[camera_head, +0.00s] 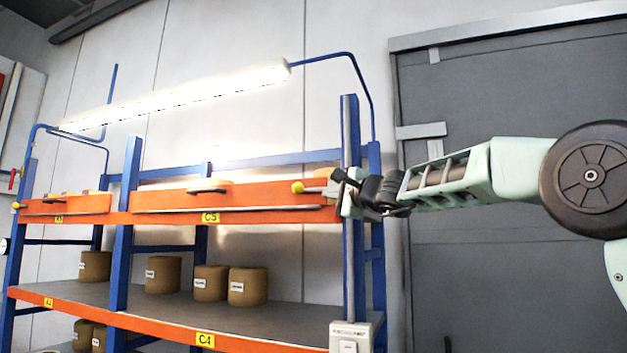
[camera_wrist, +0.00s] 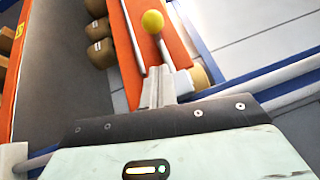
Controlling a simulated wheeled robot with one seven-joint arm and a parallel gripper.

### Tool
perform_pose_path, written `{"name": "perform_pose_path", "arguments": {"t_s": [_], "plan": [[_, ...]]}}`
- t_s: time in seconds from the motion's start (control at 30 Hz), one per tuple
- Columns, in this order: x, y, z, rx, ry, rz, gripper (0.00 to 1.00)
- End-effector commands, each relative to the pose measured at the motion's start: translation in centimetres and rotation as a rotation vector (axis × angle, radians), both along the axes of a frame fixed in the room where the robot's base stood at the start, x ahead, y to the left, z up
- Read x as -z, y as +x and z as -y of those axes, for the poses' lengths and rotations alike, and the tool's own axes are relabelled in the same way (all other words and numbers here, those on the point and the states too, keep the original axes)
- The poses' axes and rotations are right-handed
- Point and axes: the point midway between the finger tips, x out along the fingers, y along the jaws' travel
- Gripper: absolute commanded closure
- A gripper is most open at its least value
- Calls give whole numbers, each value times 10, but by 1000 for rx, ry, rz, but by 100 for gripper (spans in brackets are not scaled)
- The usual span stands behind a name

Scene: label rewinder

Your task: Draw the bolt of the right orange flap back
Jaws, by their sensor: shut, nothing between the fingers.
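The right orange flap (camera_head: 240,194) is a long board with a dark handle, on the upper beam of the rack above the label C5. Its bolt has a yellow ball knob (camera_head: 297,187) at the flap's right end. The knob also shows in the wrist view (camera_wrist: 152,21), with its pale stem running toward my fingers. My gripper (camera_head: 333,190) is just right of the knob in the head view. In the wrist view my gripper (camera_wrist: 160,72) is shut and empty, its tips close to the stem. I cannot tell whether they touch it.
A blue upright (camera_head: 350,130) stands right beside my gripper. A left orange flap (camera_head: 65,205) has its own yellow knob (camera_head: 15,205). Several brown rolls (camera_head: 248,286) stand on the shelf below. A lit lamp (camera_head: 180,97) hangs above the flaps. A grey door (camera_head: 500,270) is behind my arm.

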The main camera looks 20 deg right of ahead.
Motion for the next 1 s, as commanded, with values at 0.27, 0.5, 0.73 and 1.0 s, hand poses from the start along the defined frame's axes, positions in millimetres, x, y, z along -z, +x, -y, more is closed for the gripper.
{"name": "perform_pose_path", "arguments": {"t_s": [0.27, 0.5, 0.73, 1.0], "plan": [[-9, 24, -32, -2, 1, 0, 100], [-9, 28, -40, 0, -1, 0, 100], [-9, 28, -40, 0, -1, 0, 100], [-7, 44, -63, -4, -1, 0, 100]]}}
